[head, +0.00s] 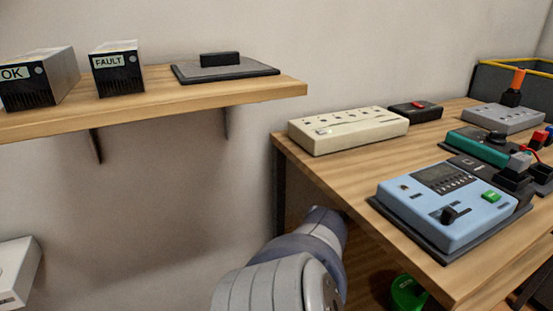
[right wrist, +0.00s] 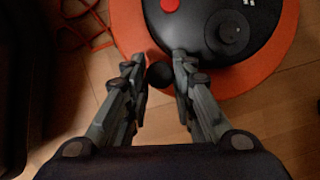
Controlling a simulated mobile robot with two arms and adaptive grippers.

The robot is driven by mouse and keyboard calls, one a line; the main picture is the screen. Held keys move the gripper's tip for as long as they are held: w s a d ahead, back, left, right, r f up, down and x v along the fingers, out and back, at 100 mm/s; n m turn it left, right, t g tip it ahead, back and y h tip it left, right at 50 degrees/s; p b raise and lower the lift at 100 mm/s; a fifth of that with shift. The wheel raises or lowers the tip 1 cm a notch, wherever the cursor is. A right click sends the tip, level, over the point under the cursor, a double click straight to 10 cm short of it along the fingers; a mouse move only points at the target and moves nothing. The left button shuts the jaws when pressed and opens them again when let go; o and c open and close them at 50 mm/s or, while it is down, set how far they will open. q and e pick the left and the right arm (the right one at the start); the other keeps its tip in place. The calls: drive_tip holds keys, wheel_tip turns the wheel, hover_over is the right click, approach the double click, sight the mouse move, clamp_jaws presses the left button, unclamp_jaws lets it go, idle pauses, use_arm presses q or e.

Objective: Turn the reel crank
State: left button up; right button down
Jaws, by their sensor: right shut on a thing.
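The reel (right wrist: 272,62) shows in the right wrist view as an orange disc with a black round body on it, at the top right. My right gripper (right wrist: 159,66) is at the reel's lower left edge. Its fingers are shut on a small black round crank knob (right wrist: 159,75), which shows between them. The rest of the crank is hard to make out. In the head view an arm of mine reaches down beside the table, and its gripper is hidden. My left gripper is not in view.
Orange cable (right wrist: 88,27) lies loose on the wooden floor at the upper left. In the head view a wooden table (head: 352,178) carries a blue instrument (head: 435,210) and a cream socket box (head: 348,130). A green object (head: 408,292) sits below it. A wall shelf (head: 210,101) is at left.

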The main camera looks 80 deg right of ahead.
drive_tip(key=shift+w+d, duration=0.15)
drive_tip(key=shift+d, duration=0.05)
drive_tip(key=c, duration=1.4)
unclamp_jaws()
drive_tip(key=shift+o, duration=0.2)
drive_tip(key=shift+a, duration=0.15)
